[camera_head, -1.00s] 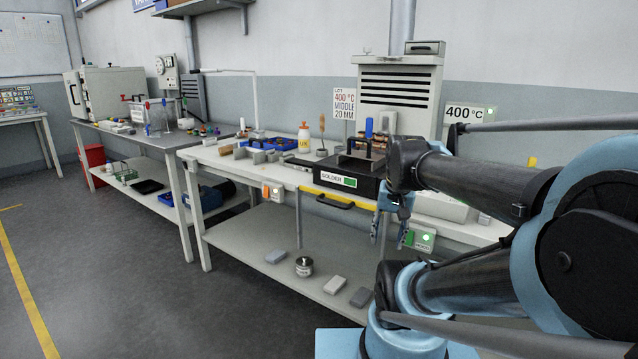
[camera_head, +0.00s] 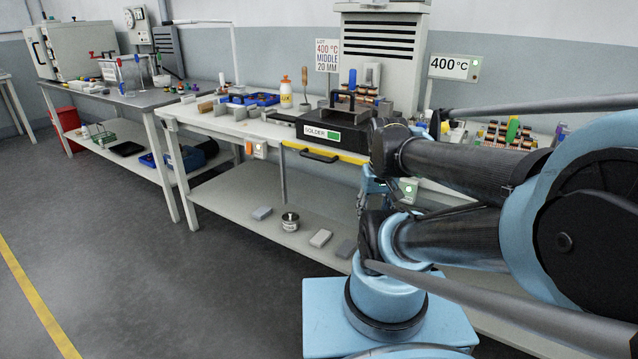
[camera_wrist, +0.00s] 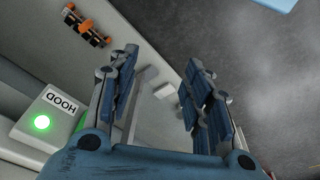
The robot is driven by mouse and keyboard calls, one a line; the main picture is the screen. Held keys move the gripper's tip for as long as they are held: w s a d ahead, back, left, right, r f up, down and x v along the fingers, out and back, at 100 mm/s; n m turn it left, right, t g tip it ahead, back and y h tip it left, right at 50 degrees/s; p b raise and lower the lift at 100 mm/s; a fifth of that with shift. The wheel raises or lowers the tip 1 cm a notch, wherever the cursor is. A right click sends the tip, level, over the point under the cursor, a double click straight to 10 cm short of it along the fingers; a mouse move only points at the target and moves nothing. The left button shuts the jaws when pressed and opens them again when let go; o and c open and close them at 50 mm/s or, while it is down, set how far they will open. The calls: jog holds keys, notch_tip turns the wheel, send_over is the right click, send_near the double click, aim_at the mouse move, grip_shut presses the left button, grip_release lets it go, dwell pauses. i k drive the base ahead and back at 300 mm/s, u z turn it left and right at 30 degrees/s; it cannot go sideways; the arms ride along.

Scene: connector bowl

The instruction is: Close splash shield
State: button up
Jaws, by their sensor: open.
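A black solder unit (camera_head: 340,126) labelled SOLDER stands on the near bench. A yellow edge strip (camera_head: 345,156) with a black bar handle (camera_head: 312,154) runs along its front; I cannot tell for sure whether this is the splash shield, or its exact position. A black upright handle (camera_head: 349,100) stands on top of the unit. My gripper (camera_head: 372,195) hangs in front of the bench, right of and below the bar handle, partly hidden by my arm. In the wrist view my gripper (camera_wrist: 160,62) is open, with nothing between its blue-padded fingers.
A HOOD box with a green light (camera_wrist: 42,122) lies close left of my gripper. The near bench's lower shelf (camera_head: 235,215) holds a small can (camera_head: 290,221) and several grey blocks. A 400 °C sign (camera_head: 454,67) stands behind. Floor is clear at left.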

aim_at(305, 149)
jog(key=u, duration=0.75)
jog(key=k, duration=1.1)
jog(key=z, duration=0.75)
jog(key=i, duration=0.5)
jog(key=u, duration=0.1)
